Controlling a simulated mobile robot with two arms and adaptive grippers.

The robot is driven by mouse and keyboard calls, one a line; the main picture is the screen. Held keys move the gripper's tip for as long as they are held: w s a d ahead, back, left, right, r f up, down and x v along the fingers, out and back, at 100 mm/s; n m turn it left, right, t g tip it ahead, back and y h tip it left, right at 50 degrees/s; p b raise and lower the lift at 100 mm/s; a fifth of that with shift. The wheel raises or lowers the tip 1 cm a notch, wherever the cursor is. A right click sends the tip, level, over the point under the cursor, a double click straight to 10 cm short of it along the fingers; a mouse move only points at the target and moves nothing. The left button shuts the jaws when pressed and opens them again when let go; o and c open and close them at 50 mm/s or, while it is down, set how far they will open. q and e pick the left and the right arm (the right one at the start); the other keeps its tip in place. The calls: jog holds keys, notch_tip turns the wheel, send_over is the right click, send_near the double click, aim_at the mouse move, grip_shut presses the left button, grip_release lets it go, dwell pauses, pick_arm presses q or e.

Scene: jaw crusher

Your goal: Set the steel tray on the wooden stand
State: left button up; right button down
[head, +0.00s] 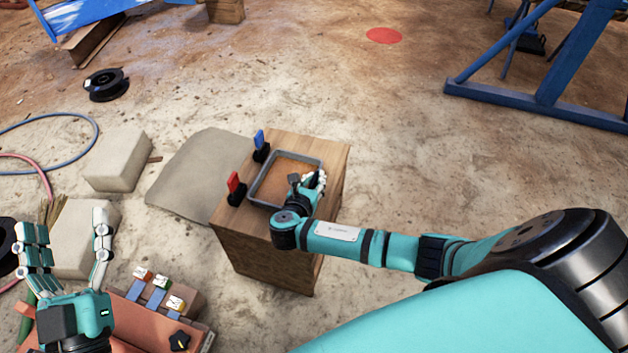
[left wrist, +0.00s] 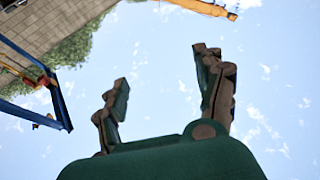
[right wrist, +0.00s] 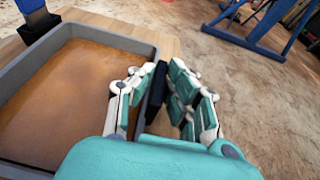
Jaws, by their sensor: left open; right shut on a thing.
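The steel tray (head: 266,196) is a grey rectangular tray with a brown layer inside. My right gripper (head: 312,180) is shut on the tray's right side, where a dark handle (right wrist: 155,95) shows between the fingers in the right wrist view. The tray (right wrist: 130,42) looks level there; whether it fully touches the stand is hard to tell. My left gripper (head: 68,240) is open and empty, fingers up, at the lower left.
The red clip (head: 235,188) and blue clip (head: 261,145) stand upright on the stand. An orange bench (head: 135,318) with small blocks is at lower left.

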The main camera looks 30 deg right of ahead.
jog(key=c, duration=1.4)
grip_release()
jog(key=shift+o, duration=0.2)
